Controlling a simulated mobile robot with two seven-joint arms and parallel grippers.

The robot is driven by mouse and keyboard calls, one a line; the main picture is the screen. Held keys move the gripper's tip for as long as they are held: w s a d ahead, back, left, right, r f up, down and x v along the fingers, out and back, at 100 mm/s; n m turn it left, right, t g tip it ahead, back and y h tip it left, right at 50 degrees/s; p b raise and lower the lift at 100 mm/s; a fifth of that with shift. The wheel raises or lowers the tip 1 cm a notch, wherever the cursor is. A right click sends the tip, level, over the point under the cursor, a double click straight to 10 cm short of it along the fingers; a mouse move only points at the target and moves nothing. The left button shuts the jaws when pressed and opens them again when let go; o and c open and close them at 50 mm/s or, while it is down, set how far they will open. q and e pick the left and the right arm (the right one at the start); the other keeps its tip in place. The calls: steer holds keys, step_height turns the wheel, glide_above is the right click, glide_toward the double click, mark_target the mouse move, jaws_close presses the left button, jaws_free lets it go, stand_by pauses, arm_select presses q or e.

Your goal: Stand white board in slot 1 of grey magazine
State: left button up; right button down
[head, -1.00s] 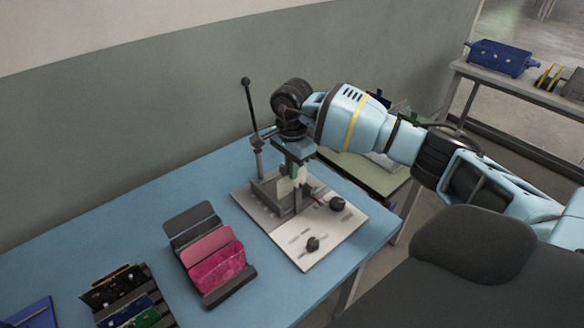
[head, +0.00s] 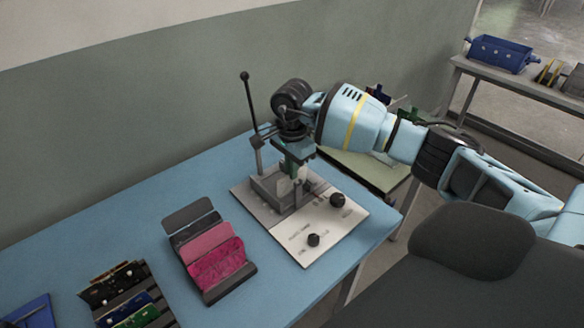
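My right gripper (head: 296,162) points down over a fixture with a grey block (head: 268,192) and a pale base plate (head: 326,238). A small pale piece (head: 286,187) shows at its fingertips, low by the block. It may be the white board, but I cannot tell whether the fingers are shut on it. A dark grey slotted rack (head: 165,318), perhaps the grey magazine, lies at the lower left. Black (head: 112,286), blue and green boards stand in it. Its slot numbers cannot be read. My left gripper is out of view.
A dark holder (head: 232,289) with pink and grey panels stands between the rack and the fixture. A thin upright rod with a black ball (head: 245,76) rises beside my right gripper. Black knobs (head: 337,200) sit on the base plate. The blue table (head: 90,240) is clear behind the holder.

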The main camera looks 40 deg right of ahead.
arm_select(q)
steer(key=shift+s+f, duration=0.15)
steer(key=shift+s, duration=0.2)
arm_select(e)
steer(key=shift+f, duration=0.15)
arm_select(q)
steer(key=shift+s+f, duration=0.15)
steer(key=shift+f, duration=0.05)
arm_select(e)
steer(key=shift+f, duration=0.45)
arm_select(q)
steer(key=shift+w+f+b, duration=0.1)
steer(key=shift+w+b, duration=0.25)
steer(key=shift+b, duration=0.05)
arm_select(e)
steer(key=shift+f, duration=0.3)
steer(key=c, duration=1.6)
jaws_free()
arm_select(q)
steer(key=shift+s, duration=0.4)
arm_select(e)
steer(key=shift+c, duration=1)
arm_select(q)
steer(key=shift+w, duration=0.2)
